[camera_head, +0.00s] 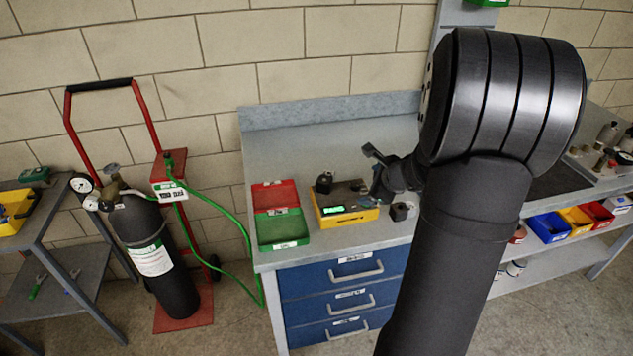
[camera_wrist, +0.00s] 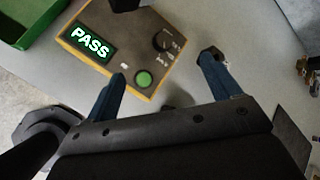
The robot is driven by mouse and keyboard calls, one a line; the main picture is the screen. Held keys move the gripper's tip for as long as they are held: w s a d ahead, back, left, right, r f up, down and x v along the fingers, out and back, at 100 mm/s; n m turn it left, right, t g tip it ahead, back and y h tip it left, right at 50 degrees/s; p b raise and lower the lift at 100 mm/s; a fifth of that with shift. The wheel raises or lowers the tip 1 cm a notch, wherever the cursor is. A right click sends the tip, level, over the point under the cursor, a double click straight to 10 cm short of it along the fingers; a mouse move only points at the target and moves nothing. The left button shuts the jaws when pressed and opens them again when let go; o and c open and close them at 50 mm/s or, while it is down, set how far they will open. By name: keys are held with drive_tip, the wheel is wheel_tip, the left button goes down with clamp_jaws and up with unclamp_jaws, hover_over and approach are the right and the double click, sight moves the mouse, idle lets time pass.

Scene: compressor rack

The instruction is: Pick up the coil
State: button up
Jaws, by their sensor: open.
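Two small black parts could be the coil; I cannot tell for sure which is. One black part (camera_head: 323,182) stands at the back left of the yellow-edged tester (camera_head: 346,217); its edge shows at the top of the wrist view (camera_wrist: 125,4). The other, a black block (camera_head: 399,211) with a hole, sits on the bench right of the tester. It shows in the wrist view (camera_wrist: 208,53), partly hidden by the right fingertip. My gripper (camera_wrist: 163,69) is open and empty above the tester. The tester display (camera_wrist: 90,43) reads PASS.
A red tray (camera_head: 275,195) and a green tray (camera_head: 283,230) lie left of the tester. A gas cylinder (camera_head: 155,250) on a red cart stands further left. Coloured bins (camera_head: 575,220) sit on a shelf at right. The bench behind the tester is clear.

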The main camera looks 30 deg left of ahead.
drive_tip(key=shift+o, duration=0.9)
drive_tip(key=shift+a, duration=0.1)
